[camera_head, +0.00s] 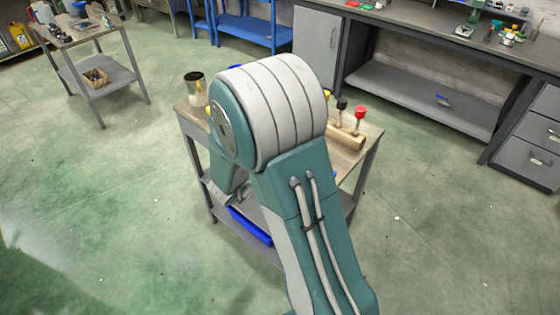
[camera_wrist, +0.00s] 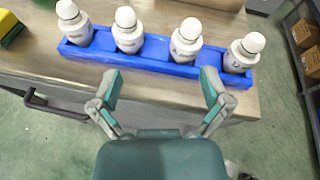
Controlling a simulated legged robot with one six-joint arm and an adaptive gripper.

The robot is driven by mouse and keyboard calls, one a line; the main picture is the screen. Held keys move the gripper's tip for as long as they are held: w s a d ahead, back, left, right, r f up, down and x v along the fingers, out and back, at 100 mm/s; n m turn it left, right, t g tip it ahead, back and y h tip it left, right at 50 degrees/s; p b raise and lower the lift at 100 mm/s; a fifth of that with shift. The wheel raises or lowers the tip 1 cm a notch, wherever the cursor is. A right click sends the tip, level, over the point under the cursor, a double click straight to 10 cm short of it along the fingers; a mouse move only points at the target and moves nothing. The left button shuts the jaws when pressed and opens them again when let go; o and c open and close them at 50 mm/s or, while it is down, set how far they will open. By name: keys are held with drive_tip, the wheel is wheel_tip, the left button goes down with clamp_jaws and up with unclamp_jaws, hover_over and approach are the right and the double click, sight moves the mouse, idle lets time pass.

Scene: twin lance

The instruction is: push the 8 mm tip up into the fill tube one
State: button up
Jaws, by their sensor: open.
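My gripper (camera_wrist: 161,84) is open in the wrist view, with its two fingers spread wide and nothing between them. Its fingertips are in front of a blue rack (camera_wrist: 156,64) near the table's edge. Several white bottles with round white caps stand in the rack, one of them a white bottle (camera_wrist: 186,41) right of centre. In the head view my arm hides the gripper and the middle of the table. I cannot make out an 8 mm tip or a fill tube in either view.
The work table (camera_head: 190,122) carries a metal cup (camera_head: 195,90) and a wooden block (camera_head: 347,138) with black- and red-topped tools. A yellow and green item (camera_wrist: 10,29) lies left of the rack. A dark handle (camera_wrist: 52,106) juts from the table's edge. Open floor surrounds the table.

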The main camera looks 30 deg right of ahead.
drive_tip(key=shift+w+d+f+m+g+h, duration=0.15)
drive_tip(key=shift+d+f+m+g+h, duration=0.3)
drive_tip(key=shift+d+f, duration=0.85)
drive_tip(key=shift+w+d+f+m+g+h, duration=0.15)
drive_tip(key=shift+d+f+m, duration=0.45)
drive_tip(key=shift+d, duration=1.3)
drive_tip(key=shift+w+d+f+m+g+h, duration=0.1)
drive_tip(key=shift+d+f+m+g+h, duration=0.3)
drive_tip(key=shift+d+f, duration=0.9)
drive_tip(key=shift+d+r, duration=0.3)
drive_tip(key=shift+r, duration=0.05)
clamp_jaws()
drive_tip(key=shift+r, duration=2.55)
drive_tip(key=shift+r, duration=0.1)
drive_tip(key=shift+t, duration=0.3)
wheel_tip(320, 180, up, 7)
drive_tip(key=shift+a+r, duration=0.1)
drive_tip(key=w+a+f+n+t+y, duration=0.1)
drive_tip(key=a+n+t+y, duration=0.3)
drive_tip(key=a, duration=0.7)
drive_tip(key=w+a+f+n+t+y, duration=0.2)
drive_tip(key=a+f+n+t+y, duration=0.2)
drive_tip(key=a, duration=0.8)
drive_tip(key=shift+a+f+n+t+y, duration=0.25)
drive_tip(key=shift+n+t+y, duration=0.45)
drive_tip(key=shift+n+y, duration=0.5)
